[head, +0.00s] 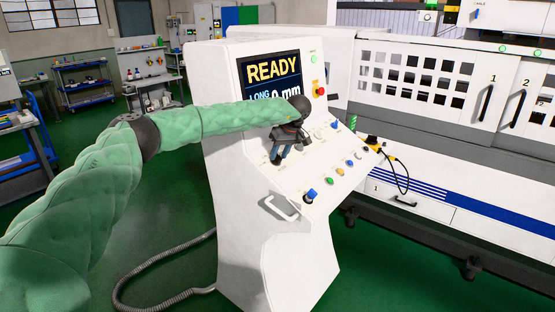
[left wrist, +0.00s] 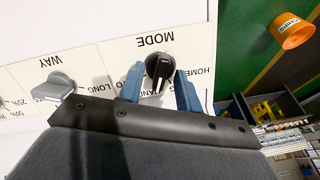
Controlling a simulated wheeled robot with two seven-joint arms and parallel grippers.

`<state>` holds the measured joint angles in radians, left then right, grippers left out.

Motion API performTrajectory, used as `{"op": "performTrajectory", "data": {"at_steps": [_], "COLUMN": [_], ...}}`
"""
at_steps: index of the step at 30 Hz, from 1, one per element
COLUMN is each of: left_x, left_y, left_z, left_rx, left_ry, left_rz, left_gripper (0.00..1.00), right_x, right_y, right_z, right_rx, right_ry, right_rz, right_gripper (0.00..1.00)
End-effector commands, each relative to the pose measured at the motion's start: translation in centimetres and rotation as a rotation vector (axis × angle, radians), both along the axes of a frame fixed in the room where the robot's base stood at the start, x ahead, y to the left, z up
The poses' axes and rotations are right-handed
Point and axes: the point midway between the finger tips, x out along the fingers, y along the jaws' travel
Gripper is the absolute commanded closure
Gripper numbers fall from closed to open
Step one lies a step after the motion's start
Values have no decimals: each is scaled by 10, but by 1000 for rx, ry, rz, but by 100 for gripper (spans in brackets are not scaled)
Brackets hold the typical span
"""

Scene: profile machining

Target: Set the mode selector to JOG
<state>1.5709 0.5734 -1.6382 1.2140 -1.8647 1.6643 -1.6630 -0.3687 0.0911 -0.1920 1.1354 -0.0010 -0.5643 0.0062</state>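The mode selector (left wrist: 159,70) is a round black knob with a white pointer line, under the word MODE, which appears upside down in the left wrist view. In the head view my left gripper (head: 277,157) is over the sloped panel of the white control console (head: 240,170) and hides the knob. My right gripper is not in view.
A grey WAY knob (left wrist: 54,87) sits beside the mode selector. The console also has a READY screen (head: 270,72), a red emergency button (head: 319,91), coloured buttons (head: 340,171) and a white handle (head: 281,208). An orange part (left wrist: 291,30) shows beyond the panel edge.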

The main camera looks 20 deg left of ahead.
Motion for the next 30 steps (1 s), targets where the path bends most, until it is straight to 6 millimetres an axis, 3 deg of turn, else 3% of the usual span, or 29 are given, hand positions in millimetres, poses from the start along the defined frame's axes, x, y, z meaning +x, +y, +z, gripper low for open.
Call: {"op": "performTrajectory", "data": {"at_steps": [2, 7, 14, 30], "left_x": [0, 0, 0, -1], "left_y": [0, 0, 0, 1], "left_z": [0, 0, -1, -2], "left_rx": [0, 0, -3, -49], "left_ry": [0, 0, -8, -137], "left_rz": [0, 0, 16, 270], "left_gripper": [67, 100, 100, 100], "right_x": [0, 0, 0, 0], "right_y": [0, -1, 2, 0], "right_z": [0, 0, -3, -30], "right_rx": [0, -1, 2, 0], "right_ry": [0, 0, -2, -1], "right_rz": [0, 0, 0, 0], "right_gripper": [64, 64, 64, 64]}}
